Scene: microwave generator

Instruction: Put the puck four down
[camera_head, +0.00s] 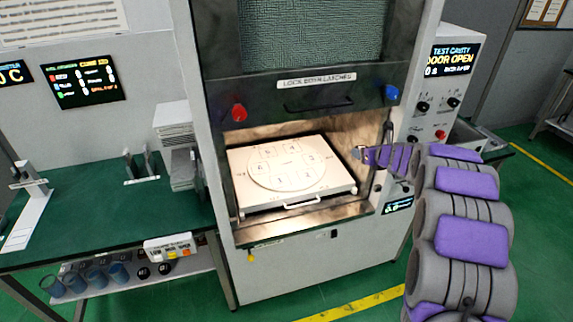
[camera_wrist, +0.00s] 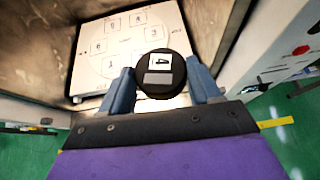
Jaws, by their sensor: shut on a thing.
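A round black puck (camera_wrist: 163,92) with a white label sits between the two blue-grey fingers of my gripper (camera_wrist: 158,84) in the wrist view. The gripper is shut on it, and the label's mark is too small to read surely. In the head view my gripper (camera_head: 362,154) points left into the right side of the open cavity. A white tray (camera_head: 243,190) with a printed circle and several numbered squares lies inside the cavity. It also shows in the wrist view (camera_wrist: 88,69), beyond the puck. The puck appears held above or in front of the tray's near right part.
The cavity's door (camera_head: 310,98) is raised, with a red knob (camera_head: 239,112) and a blue knob (camera_head: 391,93). The cavity walls stand close on both sides. A control panel (camera_head: 440,100) reads "DOOR OPEN". A green bench (camera_head: 90,225) stands at the left.

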